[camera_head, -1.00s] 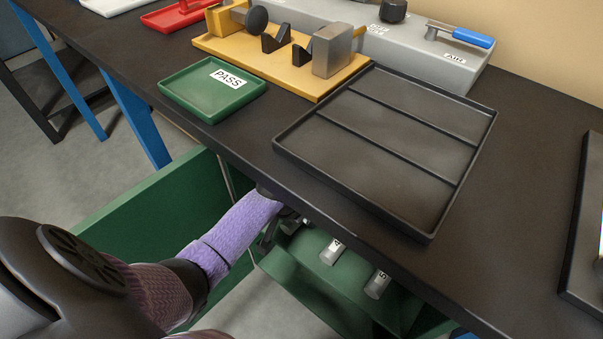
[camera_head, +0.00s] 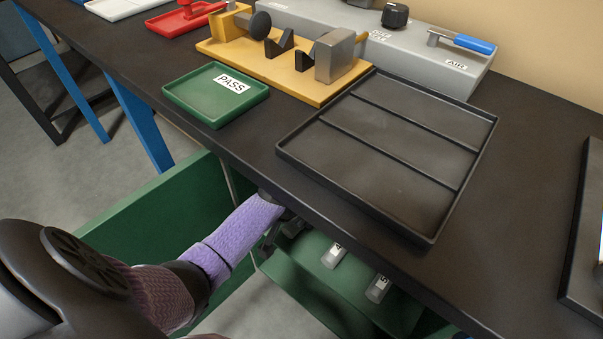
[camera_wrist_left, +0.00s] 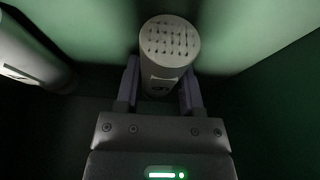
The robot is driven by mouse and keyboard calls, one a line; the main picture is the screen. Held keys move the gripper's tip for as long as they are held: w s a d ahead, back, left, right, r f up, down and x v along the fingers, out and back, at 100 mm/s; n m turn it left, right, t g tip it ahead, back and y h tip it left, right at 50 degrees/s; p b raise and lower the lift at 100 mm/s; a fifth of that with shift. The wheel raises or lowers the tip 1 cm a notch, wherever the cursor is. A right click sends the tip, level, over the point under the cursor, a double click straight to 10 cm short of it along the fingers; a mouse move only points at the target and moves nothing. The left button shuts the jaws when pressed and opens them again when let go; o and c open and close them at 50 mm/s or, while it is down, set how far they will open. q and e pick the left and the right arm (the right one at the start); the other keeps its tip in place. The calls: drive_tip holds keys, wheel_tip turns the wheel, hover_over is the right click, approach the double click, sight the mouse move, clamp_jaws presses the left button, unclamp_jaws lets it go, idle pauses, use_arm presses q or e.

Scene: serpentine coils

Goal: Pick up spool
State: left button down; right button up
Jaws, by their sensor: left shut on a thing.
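A pale grey cylindrical spool (camera_wrist_left: 168,48) with a dotted end and a small label stands between the fingers of my left gripper (camera_wrist_left: 160,88) in the left wrist view. The fingers are shut on its sides. In the head view my left gripper (camera_head: 284,232) reaches into the green bin below the table's front edge, and the held spool is hidden there. Two more spools with labels show in the bin, a nearer one (camera_head: 378,288) and another (camera_head: 334,255). A further cylinder (camera_wrist_left: 32,58) lies at the left of the wrist view. My right gripper is not in view.
The table's front edge (camera_head: 262,196) overhangs the green bin (camera_head: 150,200) close to my left arm. On the table are an empty black divided tray (camera_head: 410,135), a green PASS tray (camera_head: 200,95) and a yellow fixture (camera_head: 290,88).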

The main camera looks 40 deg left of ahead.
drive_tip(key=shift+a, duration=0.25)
use_arm(q)
drive_tip(key=shift+r, duration=0.2)
wheel_tip(320, 180, up, 8)
drive_tip(key=p, duration=0.5)
drive_tip(key=shift+d+f+p, duration=0.15)
drive_tip(key=shift+f+p, duration=0.05)
drive_tip(key=shift+p, duration=0.15)
drive_tip(key=d, duration=0.3)
drive_tip(key=d+p, duration=0.1)
drive_tip(key=d, duration=0.2)
drive_tip(key=d+p, duration=0.1)
drive_tip(key=d, duration=0.3)
drive_tip(key=shift+s+f, duration=0.1)
drive_tip(key=shift+s, duration=0.3)
drive_tip(key=d, duration=0.8)
drive_tip(key=shift+s+d+f+p, duration=0.15)
drive_tip(key=shift+s+d+p, duration=0.2)
drive_tip(key=shift+p, duration=0.05)
drive_tip(key=shift+d, duration=0.5)
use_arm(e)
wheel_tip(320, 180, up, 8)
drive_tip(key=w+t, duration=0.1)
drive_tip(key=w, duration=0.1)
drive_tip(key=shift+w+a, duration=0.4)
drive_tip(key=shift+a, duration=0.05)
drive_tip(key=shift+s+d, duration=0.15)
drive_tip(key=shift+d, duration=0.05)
